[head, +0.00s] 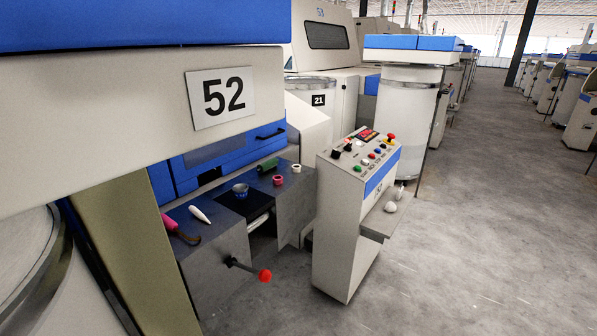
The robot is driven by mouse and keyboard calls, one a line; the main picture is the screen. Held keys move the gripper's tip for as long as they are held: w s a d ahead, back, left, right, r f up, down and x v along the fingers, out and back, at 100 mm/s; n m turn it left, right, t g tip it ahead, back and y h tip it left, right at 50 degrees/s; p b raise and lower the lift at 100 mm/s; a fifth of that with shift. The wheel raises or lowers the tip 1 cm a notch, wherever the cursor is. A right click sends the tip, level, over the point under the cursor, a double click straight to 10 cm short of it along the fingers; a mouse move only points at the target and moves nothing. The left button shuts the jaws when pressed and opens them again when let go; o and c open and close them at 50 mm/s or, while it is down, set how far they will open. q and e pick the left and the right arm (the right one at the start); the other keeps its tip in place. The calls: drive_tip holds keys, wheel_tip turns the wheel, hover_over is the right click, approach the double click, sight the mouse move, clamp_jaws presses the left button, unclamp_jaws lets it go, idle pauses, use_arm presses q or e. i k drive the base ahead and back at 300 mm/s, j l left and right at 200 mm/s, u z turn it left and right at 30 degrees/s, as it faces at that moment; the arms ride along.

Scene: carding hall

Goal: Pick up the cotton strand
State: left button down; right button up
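I cannot tell for certain which thing is the cotton strand. A pale strip (259,221) shows in the dark opening in the middle of the machine's work ledge, partly in shadow. A small white tapered piece (200,214) lies on the left part of the ledge. A white rounded lump (390,207) sits on the small side shelf of the control console. Neither of my grippers is in view.
A red-knobbed lever (265,275) juts out in front. The control console (340,220) stands right; grey floor (470,230) beyond is clear.

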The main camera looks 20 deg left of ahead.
sight(193, 210)
drive_tip(key=u, duration=1.3)
drive_tip(key=i+l, duration=0.1)
drive_tip(key=l, duration=0.15)
drive_tip(key=i+l, duration=0.15)
drive_tip(key=l, duration=0.1)
